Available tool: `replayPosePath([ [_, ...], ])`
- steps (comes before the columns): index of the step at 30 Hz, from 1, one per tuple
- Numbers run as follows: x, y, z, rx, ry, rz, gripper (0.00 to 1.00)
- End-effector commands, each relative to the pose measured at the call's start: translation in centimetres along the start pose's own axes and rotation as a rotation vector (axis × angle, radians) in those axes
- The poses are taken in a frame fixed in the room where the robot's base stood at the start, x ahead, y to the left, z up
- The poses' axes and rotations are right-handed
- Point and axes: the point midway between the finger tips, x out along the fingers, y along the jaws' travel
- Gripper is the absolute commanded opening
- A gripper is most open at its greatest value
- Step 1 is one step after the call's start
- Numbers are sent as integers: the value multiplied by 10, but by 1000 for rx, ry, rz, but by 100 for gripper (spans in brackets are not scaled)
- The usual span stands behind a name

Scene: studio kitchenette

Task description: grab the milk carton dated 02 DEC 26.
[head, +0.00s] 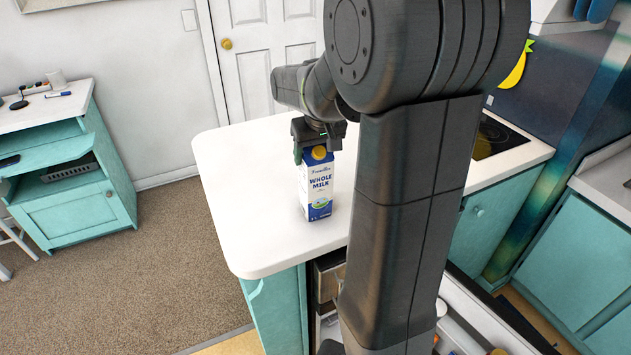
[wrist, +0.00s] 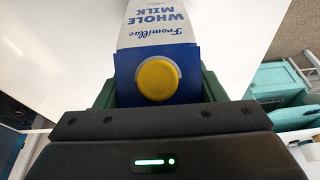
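A white and blue milk carton (head: 317,187) labelled "Whole Milk", with a yellow cap, is upright at the white counter. In the head view I cannot tell whether its base touches the counter. My gripper (head: 319,140) is at the carton's top from above. In the wrist view the carton's blue top and yellow cap (wrist: 157,79) sit between the green fingers of my gripper (wrist: 158,92), with no clear gap on either side. No date shows on the visible faces of the carton.
The white counter (head: 255,190) is bare around the carton. A dark cooktop (head: 497,137) lies at the right, partly behind my arm. A teal cabinet (head: 75,205) stands at the left by a white door (head: 265,60). Open shelves with items show below the counter.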

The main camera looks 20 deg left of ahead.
Motion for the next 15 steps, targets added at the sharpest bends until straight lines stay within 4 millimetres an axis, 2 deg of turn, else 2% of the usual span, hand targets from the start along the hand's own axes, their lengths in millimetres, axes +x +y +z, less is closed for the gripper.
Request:
replayPosePath([
  [1, 0, 0, 0, 0, 0, 0, 52],
  [9, 0, 0, 0, 0, 0, 0, 0],
  [15, -2, 0, -2, 0, 5, 1, 0],
])
